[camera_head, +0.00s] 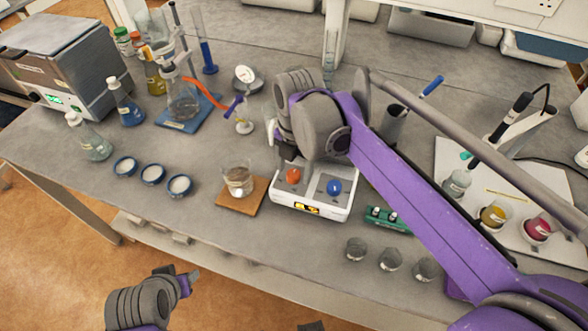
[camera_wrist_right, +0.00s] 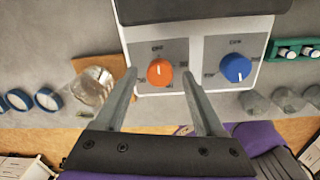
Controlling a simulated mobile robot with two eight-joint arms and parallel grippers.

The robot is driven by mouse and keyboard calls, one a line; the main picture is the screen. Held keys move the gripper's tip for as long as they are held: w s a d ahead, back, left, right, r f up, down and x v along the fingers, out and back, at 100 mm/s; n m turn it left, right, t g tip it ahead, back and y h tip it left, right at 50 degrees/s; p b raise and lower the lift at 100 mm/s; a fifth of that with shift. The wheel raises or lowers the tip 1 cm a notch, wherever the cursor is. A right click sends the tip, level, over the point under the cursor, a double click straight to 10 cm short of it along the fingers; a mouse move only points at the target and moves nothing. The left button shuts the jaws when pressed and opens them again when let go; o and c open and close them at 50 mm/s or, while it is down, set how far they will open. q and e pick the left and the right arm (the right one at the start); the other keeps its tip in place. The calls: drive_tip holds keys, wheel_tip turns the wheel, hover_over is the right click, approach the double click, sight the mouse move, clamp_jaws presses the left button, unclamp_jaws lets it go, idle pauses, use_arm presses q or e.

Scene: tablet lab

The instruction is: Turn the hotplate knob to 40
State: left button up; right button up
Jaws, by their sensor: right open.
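The white hotplate (camera_head: 312,205) stands near the table's front edge with an orange knob (camera_head: 293,175) at left and a blue knob (camera_head: 334,187) at right. In the right wrist view, the orange knob (camera_wrist_right: 160,73) sits between the fingertips of my open right gripper (camera_wrist_right: 159,80), with a gap on both sides. Its white mark points roughly up in that view. The blue knob (camera_wrist_right: 235,68) is to the right, outside the fingers. The dial numbers are too small to read. My left gripper (camera_head: 190,278) is low at the front, away from the table; its fingers are unclear.
A beaker (camera_head: 239,180) stands on a brown board (camera_head: 228,203) just left of the hotplate. A green rack (camera_head: 385,219) and several small glass vessels (camera_head: 390,258) are to its right. Blue-rimmed dishes (camera_head: 152,174) lie farther left. My right arm hides part of the table.

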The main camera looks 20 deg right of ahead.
drive_tip(key=shift+f, duration=0.4)
clamp_jaws()
drive_tip(key=shift+m, duration=0.3)
